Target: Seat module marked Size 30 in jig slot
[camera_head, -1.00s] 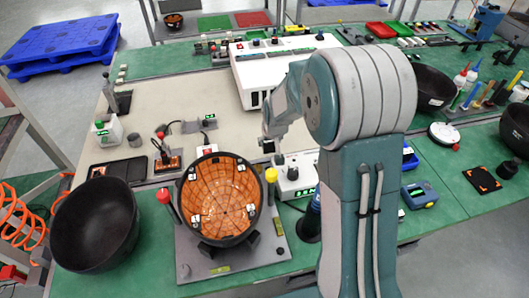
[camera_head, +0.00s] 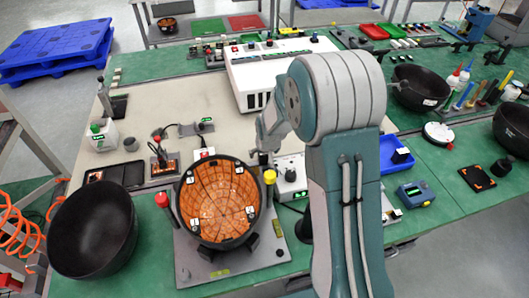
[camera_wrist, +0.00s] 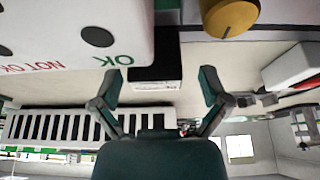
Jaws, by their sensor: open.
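My gripper (camera_wrist: 160,76) is open in the wrist view, one dark finger on each side. A dark block with a white label (camera_wrist: 155,84) shows between the fingertips, beyond or at their tips; I cannot tell whether they touch it. Its label is too small to read. In the head view my gripper (camera_head: 263,154) is small and partly hidden by my arm, above the white box (camera_head: 293,170). Several small labelled pieces sit in the orange-lined bowl (camera_head: 218,200); their sizes are unreadable. I cannot make out which piece is Size 30 or where the jig slot is.
The bowl stands on a grey plate (camera_head: 190,262) with a red-capped post (camera_head: 163,200) and a yellow-capped post (camera_head: 270,178). An empty black bowl (camera_head: 93,230) stands left. A large white instrument (camera_head: 282,70) is behind. The beige mat (camera_head: 160,95) has free room.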

